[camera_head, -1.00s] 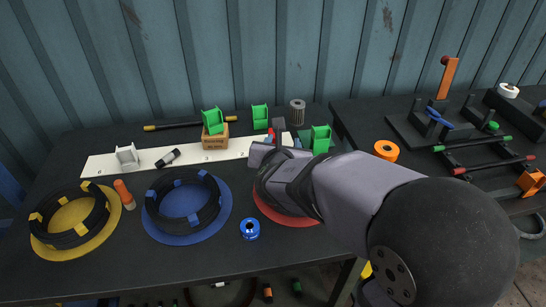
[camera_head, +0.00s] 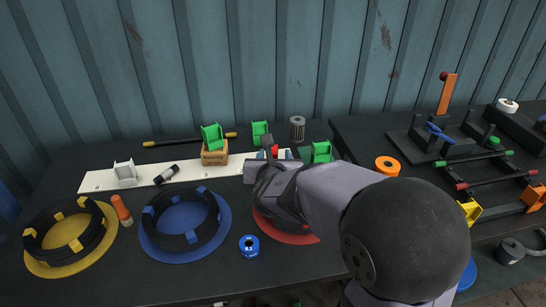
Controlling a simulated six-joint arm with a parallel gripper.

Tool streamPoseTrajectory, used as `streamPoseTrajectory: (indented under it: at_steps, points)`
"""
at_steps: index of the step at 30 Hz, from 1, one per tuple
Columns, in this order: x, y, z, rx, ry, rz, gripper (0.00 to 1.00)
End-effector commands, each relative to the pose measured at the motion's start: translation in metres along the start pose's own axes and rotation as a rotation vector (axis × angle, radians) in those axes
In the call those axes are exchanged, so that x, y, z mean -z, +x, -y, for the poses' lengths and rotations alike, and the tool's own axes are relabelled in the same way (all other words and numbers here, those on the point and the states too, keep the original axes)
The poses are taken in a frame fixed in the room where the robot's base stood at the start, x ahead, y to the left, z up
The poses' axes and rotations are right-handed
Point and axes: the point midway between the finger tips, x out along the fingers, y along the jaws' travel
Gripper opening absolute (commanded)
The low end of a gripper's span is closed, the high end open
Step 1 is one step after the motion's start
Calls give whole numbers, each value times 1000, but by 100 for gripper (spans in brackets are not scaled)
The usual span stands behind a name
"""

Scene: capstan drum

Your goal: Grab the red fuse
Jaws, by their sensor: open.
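A small red piece (camera_head: 275,150), which looks like the red fuse, shows at the white strip's right end; my gripper hides most of it. My gripper (camera_head: 258,160) is open above that end of the strip, with a dark finger behind and a grey finger at the left. The red piece shows just right of the dark finger; whether it lies between the fingers or beyond them I cannot tell.
A grey ribbed cylinder (camera_head: 297,128) stands behind. Blue (camera_head: 160,244) and yellow (camera_head: 45,268) discs carry black coils at the left. A red disc (camera_head: 302,238) lies under my arm.

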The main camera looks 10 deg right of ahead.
Motion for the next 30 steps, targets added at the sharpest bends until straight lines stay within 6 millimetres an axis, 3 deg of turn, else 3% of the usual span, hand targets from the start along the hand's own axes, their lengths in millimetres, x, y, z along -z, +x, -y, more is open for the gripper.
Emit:
streamPoseTrajectory:
  at_steps: [10,21,27,30]
  points:
    - [1,36,-4,2,0,-2,44]
    - [1,42,-5,0,1,-1,44]
    - [1,42,-5,0,1,-1,0]
    - [1,42,-5,0,1,0,0]
